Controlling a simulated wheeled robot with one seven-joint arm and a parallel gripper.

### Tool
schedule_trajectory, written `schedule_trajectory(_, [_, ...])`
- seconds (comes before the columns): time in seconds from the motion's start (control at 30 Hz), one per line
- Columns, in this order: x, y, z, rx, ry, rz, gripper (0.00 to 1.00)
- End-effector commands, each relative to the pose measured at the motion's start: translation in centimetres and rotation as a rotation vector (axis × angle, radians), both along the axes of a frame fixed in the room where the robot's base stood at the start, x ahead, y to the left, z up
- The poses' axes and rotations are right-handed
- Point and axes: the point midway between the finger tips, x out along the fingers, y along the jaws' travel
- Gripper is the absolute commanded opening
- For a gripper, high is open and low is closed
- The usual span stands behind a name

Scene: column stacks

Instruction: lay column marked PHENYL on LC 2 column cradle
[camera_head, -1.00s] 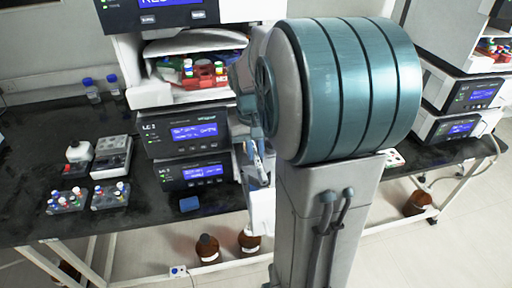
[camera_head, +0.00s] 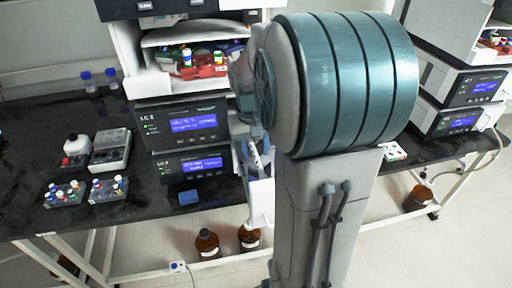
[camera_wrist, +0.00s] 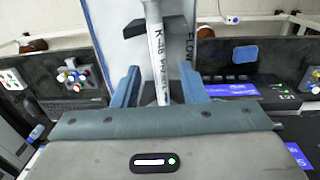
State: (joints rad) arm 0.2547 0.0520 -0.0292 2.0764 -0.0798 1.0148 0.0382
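A slim white column (camera_wrist: 158,55) with black lettering stands in the middle of the wrist view. I read "K-48" on it, but the rest is too small to make out. My gripper (camera_wrist: 160,78) has its two blue fingers apart on either side of this column, with a gap visible on each side. Behind it is a white panel (camera_wrist: 104,30) marked "FLOW"; I cannot tell whether this belongs to a cradle. In the head view, my gripper (camera_head: 254,160) is beside the right side of the LC 2 stack (camera_head: 184,123), partly hidden by my arm.
A white box (camera_head: 111,150), a white-capped bottle (camera_head: 76,147) and two vial racks (camera_head: 64,194) are on the black bench (camera_head: 30,150) at left. A blue block (camera_head: 188,198) lies at the front edge. Brown bottles (camera_head: 207,243) stand on the floor. Another stack (camera_head: 470,88) is at right.

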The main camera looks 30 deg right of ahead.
Motion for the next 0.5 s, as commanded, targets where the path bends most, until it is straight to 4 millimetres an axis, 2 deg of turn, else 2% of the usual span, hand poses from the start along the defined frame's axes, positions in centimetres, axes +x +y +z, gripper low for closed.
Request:
schedule_trajectory(0.27, [0.0, 0.0, 0.2, 0.000, 0.000, 0.000, 0.39])
schedule_trajectory(0.37, [0.1, 0.0, 1.2, -0.001, -0.002, 0.000, 0.39])
schedule_trajectory(0.5, [0.2, 0.2, 3.9, -0.002, -0.006, 0.000, 0.39])
